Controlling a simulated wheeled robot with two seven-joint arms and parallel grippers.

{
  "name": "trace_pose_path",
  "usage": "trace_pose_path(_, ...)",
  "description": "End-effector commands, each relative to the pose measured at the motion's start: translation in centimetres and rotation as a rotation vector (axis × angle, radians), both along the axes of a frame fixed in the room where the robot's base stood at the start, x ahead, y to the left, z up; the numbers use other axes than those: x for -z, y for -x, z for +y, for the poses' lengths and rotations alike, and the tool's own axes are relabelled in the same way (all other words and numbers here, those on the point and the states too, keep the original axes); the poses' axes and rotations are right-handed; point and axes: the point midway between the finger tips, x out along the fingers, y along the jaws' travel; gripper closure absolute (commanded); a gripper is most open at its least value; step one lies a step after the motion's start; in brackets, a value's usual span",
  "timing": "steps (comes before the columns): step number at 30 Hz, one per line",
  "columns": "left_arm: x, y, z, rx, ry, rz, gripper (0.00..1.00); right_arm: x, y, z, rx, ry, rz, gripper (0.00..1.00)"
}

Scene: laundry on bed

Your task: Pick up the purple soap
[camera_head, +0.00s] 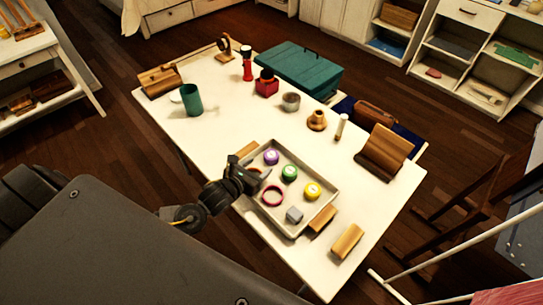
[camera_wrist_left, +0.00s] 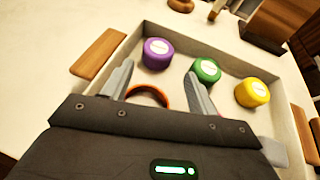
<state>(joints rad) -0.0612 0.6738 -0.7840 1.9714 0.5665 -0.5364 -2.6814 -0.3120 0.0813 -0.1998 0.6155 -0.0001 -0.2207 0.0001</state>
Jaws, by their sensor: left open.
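The purple soap (camera_head: 271,157) is a small round piece with a pale label on top. It lies in a shallow grey tray (camera_head: 318,216) on the white table, at the tray's far left corner. It also shows in the left wrist view (camera_wrist_left: 158,53). My left gripper (camera_head: 262,173) is over the tray's left side, near the purple soap and apart from it. In the left wrist view its two fingers (camera_wrist_left: 158,85) are spread, with a reddish ring (camera_wrist_left: 148,95) seen between them. The purple soap shows beyond the fingertips. My right gripper is not seen.
The tray also holds a green soap (camera_head: 289,173), a yellow soap (camera_head: 312,191) and a grey block (camera_head: 294,215). Wooden blocks (camera_head: 346,241) lie beside the tray. A green cup (camera_head: 192,99) and a teal box (camera_head: 300,72) stand farther back.

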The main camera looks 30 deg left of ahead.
Motion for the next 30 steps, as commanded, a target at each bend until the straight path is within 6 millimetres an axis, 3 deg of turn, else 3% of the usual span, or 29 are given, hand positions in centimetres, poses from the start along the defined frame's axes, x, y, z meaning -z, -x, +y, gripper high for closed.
trace_pose_path(4, 0.6, -1.5, -0.1, -0.002, -0.001, 0.0, 0.41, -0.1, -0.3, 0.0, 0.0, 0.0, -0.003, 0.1)
trace_pose_path(11, 0.8, -2.1, -0.1, -0.004, 0.001, 0.0, 0.41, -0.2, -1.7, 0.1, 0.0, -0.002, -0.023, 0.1)
trace_pose_path(21, 2.2, -6.2, -0.3, -0.005, -0.001, 0.001, 0.41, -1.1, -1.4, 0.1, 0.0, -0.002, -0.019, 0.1)
trace_pose_path(30, 2.5, -6.7, -0.4, -0.004, 0.002, 0.001, 0.41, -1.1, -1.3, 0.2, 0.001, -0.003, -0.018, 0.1)
